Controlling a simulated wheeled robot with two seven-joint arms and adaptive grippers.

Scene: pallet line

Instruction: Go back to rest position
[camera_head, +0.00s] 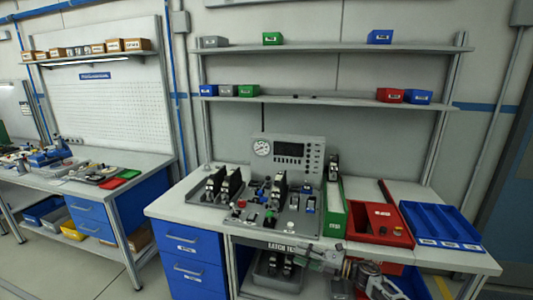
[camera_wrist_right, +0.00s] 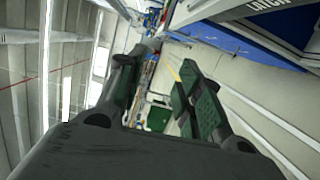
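My right gripper (camera_head: 318,257) is low in the head view, in front of the bench's front edge, with its arm coming in from the bottom right. In the right wrist view its two dark fingers (camera_wrist_right: 158,80) stand apart with nothing between them. My left gripper is not in the head view. The task names no object to handle.
The workbench (camera_head: 172,208) carries a latch test panel (camera_head: 290,218) with a gauge, a green bin (camera_head: 335,208), a red tray (camera_head: 378,224) and a blue tray (camera_head: 440,224). A grey bin (camera_head: 270,281) sits below. Floor (camera_head: 125,284) at left is clear.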

